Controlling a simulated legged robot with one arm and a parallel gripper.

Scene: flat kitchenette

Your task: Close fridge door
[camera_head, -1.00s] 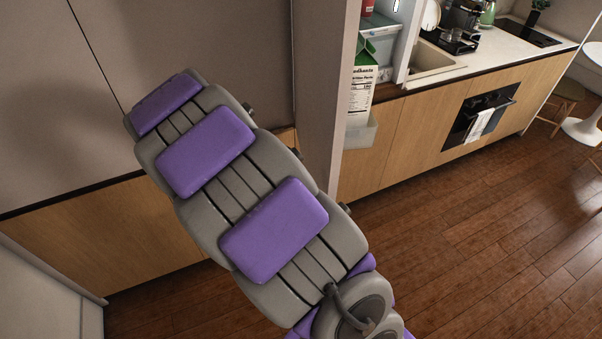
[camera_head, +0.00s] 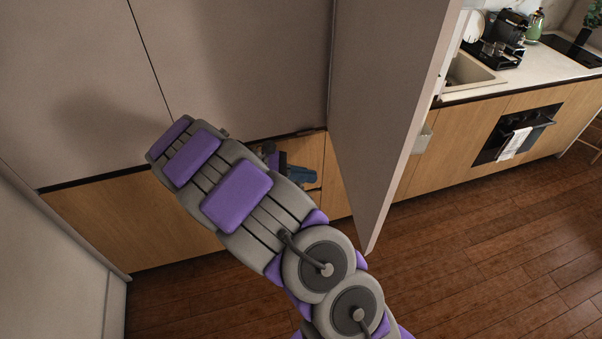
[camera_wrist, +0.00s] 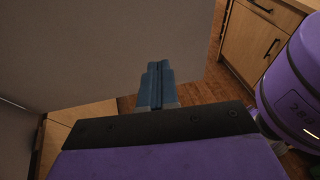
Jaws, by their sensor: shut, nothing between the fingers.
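The fridge door (camera_head: 385,110) is a tall grey panel standing open in the head view. Its plain outer face is toward me; its inner side is mostly hidden, with only a pale bin edge (camera_head: 422,140) showing past its free edge. My gripper (camera_head: 302,174) is partly hidden behind my arm, left of the door and near its lower part. In the wrist view the blue fingers of my gripper (camera_wrist: 157,72) are together and empty, pointing at a broad grey panel (camera_wrist: 100,45). I cannot tell whether they touch it.
Grey tall cabinet fronts (camera_head: 75,90) with wooden lower panels (camera_head: 140,225) stand at the left. A counter with a sink (camera_head: 470,72), coffee machine (camera_head: 505,30) and oven (camera_head: 515,133) runs along the right. The wooden floor (camera_head: 480,220) at the right is clear.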

